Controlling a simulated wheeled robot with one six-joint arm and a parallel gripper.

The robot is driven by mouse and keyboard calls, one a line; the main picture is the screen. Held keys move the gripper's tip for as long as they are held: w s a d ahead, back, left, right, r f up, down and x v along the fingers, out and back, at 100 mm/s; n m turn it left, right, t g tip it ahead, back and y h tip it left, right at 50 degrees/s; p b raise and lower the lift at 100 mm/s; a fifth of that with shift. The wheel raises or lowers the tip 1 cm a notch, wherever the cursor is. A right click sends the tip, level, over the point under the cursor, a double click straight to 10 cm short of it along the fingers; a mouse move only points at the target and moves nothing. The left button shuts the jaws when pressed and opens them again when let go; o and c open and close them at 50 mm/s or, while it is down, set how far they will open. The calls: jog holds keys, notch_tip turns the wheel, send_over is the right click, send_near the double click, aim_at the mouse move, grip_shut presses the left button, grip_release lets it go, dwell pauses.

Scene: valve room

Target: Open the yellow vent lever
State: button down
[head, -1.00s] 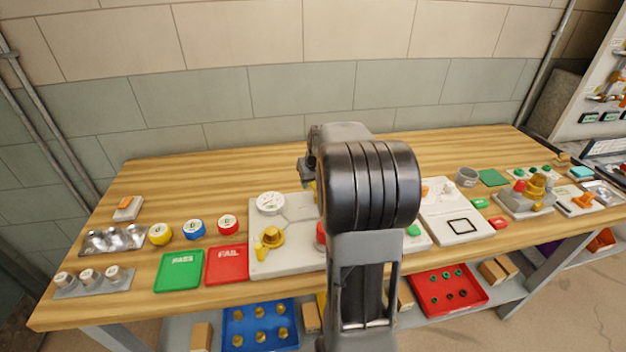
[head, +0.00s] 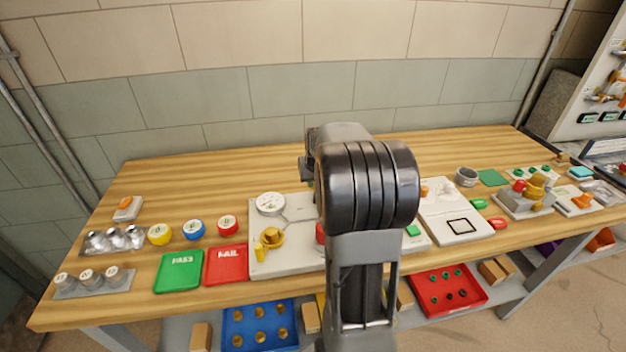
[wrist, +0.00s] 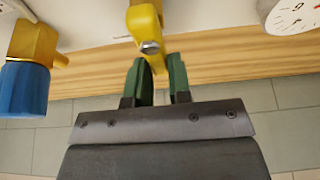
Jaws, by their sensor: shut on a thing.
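The yellow vent lever (wrist: 146,25) shows at the top middle of the wrist view, with a round metal bolt on it. My gripper (wrist: 160,75) has its two green fingers on either side of the lever's lower end and is shut on it. In the head view my own arm hides the lever and the fingertips. The white panel (head: 290,262) shows there to the left of my arm.
A dial gauge (wrist: 290,14) is at the right of the wrist view, and a blue-capped yellow fitting (wrist: 24,85) is at the left. In the head view, a brass valve (head: 270,240) stands on the panel, beside a red FAIL tray (head: 227,264) and green PASS tray (head: 179,270).

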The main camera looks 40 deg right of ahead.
jog(key=shift+m, duration=0.3)
jog(key=c, duration=1)
grip_release()
jog(key=shift+c, duration=0.2)
jog(key=v, duration=1.4)
jog(key=shift+a+f, duration=0.1)
jog(key=shift+f, duration=0.05)
